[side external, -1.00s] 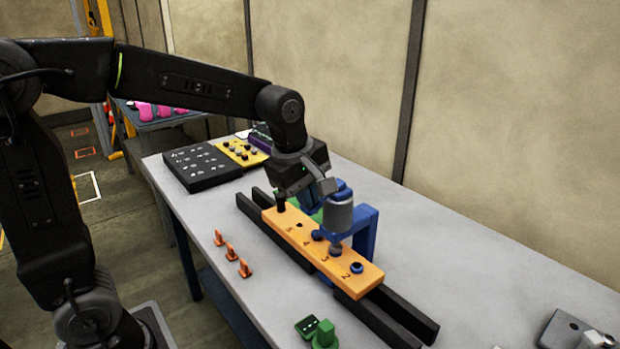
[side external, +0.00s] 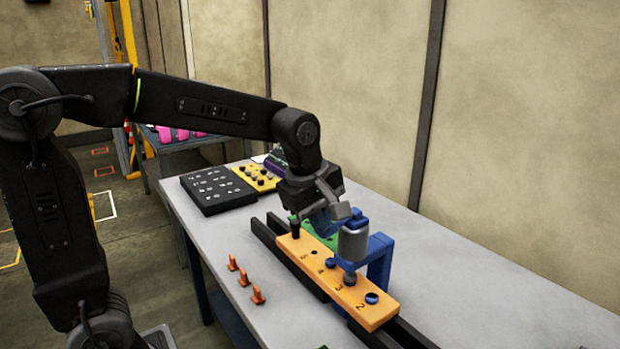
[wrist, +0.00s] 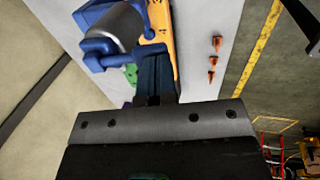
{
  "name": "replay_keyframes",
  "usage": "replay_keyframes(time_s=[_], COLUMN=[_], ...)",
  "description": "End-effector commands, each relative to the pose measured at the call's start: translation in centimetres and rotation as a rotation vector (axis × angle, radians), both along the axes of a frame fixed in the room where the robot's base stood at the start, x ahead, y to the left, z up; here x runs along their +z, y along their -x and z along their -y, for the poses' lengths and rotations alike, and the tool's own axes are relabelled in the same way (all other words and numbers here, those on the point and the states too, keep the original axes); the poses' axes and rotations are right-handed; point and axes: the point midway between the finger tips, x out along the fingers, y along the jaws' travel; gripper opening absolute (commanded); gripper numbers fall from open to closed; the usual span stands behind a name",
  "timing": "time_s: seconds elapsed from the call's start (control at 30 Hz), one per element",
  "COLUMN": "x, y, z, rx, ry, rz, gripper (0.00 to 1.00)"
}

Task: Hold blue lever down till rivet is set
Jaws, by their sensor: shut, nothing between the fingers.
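The blue riveting tool (side external: 380,257) with its grey cylinder (side external: 352,243) stands over the orange bar (side external: 318,268), at the hole marked 3. It also shows at the upper left of the wrist view (wrist: 95,47). My gripper (side external: 326,224) is shut and empty, low over the bar, just left of the cylinder. In the wrist view its dark fingers (wrist: 154,70) are together beside the tool. The blue lever cannot be told clearly from the tool's other blue parts, and I cannot tell whether my fingers touch it.
Several orange clips (side external: 244,278) lie on the grey table (side external: 215,245) left of the bar. Black rails (side external: 275,250) run under the bar, and a black peg (side external: 295,228) stands at its far end. A black panel (side external: 217,190) and a yellow panel (side external: 255,177) lie behind.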

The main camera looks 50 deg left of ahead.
Motion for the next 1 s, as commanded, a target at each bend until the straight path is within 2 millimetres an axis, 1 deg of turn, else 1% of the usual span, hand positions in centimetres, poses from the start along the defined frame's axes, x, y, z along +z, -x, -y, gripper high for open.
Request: replay_keyframes(time_s=[0.3,0.4,0.5,0.6,0.7,1.0], x=[7.0,8.8,10.3,11.3,11.9,12.0], y=[2.3,3.0,3.6,4.0,4.2,4.3], z=[0.0,0.0,0.0,0.0,0.0,0.0], rx=[0.000,0.001,0.001,0.000,0.000,0.000], ry=[0.001,0.001,0.001,0.002,0.002,0.002], rz=[0.014,0.014,0.013,0.012,0.012,0.012], gripper=[0.00,0.00,0.00,0.00,0.00,0.00])
